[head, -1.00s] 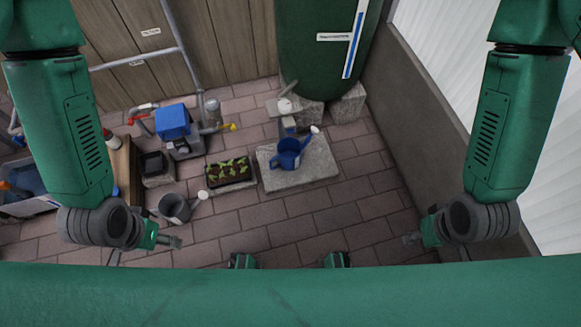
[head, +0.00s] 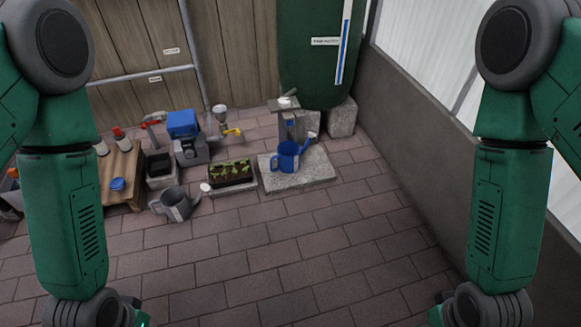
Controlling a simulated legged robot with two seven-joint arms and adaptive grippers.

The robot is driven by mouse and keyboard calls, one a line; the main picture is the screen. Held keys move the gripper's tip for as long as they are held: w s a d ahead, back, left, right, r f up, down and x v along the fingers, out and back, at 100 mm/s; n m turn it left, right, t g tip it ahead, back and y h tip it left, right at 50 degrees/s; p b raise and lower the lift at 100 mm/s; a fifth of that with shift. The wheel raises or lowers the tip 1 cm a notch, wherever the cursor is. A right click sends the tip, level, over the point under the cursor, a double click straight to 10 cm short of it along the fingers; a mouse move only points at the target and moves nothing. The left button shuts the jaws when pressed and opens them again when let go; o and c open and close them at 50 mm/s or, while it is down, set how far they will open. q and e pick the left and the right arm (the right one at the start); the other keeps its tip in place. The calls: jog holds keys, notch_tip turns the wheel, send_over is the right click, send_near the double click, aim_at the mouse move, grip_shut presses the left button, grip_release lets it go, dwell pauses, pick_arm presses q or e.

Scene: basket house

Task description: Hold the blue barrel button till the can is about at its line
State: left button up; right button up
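The green barrel (head: 308,60) stands at the back on stone blocks, with a blue-and-white gauge strip (head: 342,55) and a small white label (head: 325,41) on its front. A blue watering can (head: 287,158) stands upright on a pale stone slab (head: 310,172) before the barrel. A grey post (head: 297,123) with a pale top piece (head: 286,102) stands just behind the can. I cannot make out a blue button on it, nor the can's line or water level. My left gripper (head: 141,319) and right gripper (head: 437,314) are mostly cut off at the bottom edge, far from the can.
A seedling tray (head: 231,173), a grey watering can (head: 175,203) and a blue-topped pump box (head: 184,125) stand left of the slab. A wooden table (head: 118,170) is farther left. A low wall (head: 420,145) runs along the right. The paved floor in front is clear.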

jog(key=shift+w, duration=0.15)
grip_shut()
dwell(1.2)
